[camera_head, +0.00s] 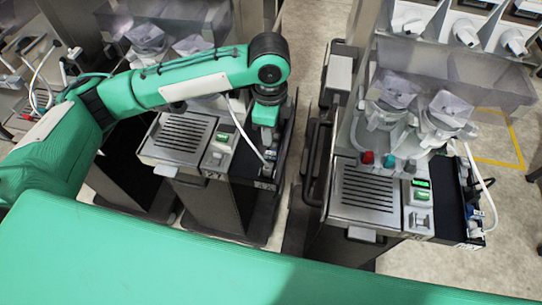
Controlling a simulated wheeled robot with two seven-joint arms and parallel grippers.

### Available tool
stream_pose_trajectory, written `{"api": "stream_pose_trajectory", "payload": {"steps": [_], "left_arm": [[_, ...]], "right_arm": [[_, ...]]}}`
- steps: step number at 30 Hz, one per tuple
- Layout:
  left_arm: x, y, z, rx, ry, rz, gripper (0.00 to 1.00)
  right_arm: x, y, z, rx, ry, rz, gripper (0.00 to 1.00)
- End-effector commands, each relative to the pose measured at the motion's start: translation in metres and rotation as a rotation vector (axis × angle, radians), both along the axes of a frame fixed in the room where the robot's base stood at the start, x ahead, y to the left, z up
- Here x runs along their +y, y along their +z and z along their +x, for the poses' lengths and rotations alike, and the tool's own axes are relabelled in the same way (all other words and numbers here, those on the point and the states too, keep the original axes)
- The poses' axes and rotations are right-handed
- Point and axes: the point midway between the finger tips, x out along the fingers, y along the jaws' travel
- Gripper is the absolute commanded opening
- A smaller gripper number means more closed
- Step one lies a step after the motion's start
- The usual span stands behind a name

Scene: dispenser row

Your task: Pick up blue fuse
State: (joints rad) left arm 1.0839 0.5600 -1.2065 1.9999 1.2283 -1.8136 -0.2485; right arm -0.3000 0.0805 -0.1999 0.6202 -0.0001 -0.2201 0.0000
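My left arm reaches in from the left, and its gripper (268,146) points down over the dark side panel (258,168) of the left dispenser. The fingers are small and partly hidden by the wrist, so I cannot tell whether they are open or shut or whether they hold anything. No blue fuse stands out clearly near them. Small bluish parts (476,210) sit on the dark side panel of the right dispenser, too small to identify as a fuse. My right gripper is not in view.
The left dispenser (183,134) and right dispenser (367,192) stand with a narrow gap between them. White cables curve beside each side panel, the left one (238,122) close to my gripper. A dark handle (313,165) is in the gap. Open floor (475,268) lies at right.

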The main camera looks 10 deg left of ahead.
Motion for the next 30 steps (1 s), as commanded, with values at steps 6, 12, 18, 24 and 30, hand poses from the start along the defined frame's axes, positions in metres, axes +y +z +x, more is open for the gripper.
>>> {"api": "stream_pose_trajectory", "payload": {"steps": [6,12,18,24,30], "left_arm": [[0.000,-0.040,0.000,0.004,0.002,0.000,0.38],[0.000,-0.057,0.001,0.001,0.000,0.000,0.38],[-0.001,-0.079,0.004,0.003,0.002,0.002,0.38],[-0.002,-0.105,0.005,0.001,0.000,0.001,0.38],[-0.002,-0.109,0.005,-0.001,-0.001,0.000,0.38]], "right_arm": [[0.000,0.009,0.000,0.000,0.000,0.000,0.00],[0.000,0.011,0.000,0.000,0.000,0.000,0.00],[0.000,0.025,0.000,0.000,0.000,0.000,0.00],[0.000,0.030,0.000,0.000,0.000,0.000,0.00],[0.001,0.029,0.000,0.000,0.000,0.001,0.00]]}}
